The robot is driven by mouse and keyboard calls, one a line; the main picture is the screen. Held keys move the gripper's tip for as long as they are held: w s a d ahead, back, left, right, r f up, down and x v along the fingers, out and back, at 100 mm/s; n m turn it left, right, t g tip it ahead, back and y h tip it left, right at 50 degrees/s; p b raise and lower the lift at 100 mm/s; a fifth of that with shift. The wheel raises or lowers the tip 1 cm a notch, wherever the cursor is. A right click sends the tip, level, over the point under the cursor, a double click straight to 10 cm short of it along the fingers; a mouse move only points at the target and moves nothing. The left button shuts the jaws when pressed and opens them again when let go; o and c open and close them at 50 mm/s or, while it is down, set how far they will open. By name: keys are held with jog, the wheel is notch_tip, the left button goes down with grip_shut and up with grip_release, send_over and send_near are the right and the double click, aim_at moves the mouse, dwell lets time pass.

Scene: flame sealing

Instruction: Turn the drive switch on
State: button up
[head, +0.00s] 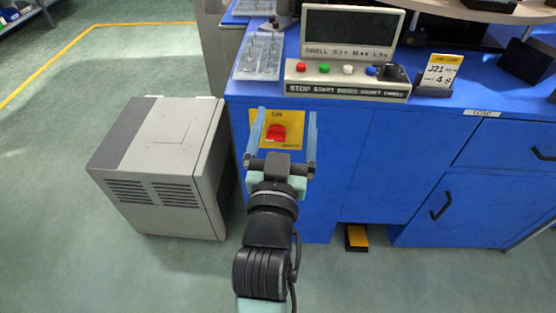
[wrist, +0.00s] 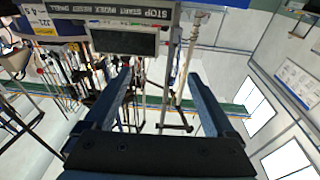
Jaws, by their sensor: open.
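The drive switch (head: 276,132) is a red handle on a yellow plate (head: 262,118) fixed to the front of the blue bench. The plate carries the word ON at its top; lettering at its lower right is too small to read. My gripper (head: 283,115) is open, with its two blue fingers on either side of the switch as seen in the head view. Whether the fingers touch the plate cannot be told. In the wrist view my gripper (wrist: 163,85) is open with nothing between its fingers, and the switch is not visible there.
A control panel (head: 345,88) with several coloured buttons stands on the blue bench (head: 400,150), beside a clear tray (head: 258,55) and a J21 card (head: 440,72). A grey cabinet (head: 165,150) stands on the floor to the left. A yellow-topped pedal (head: 357,237) lies below the bench.

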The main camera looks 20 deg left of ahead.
jog(key=n+g+y+b, duration=0.1)
jog(key=g+b, duration=0.1)
jog(key=b, duration=0.3)
send_near(276, 139)
jog(key=b+x, duration=0.3)
jog(key=x, duration=0.6)
jog(key=shift+w+a, duration=0.1)
jog(key=shift+w, duration=0.05)
jog(key=c, duration=1.4)
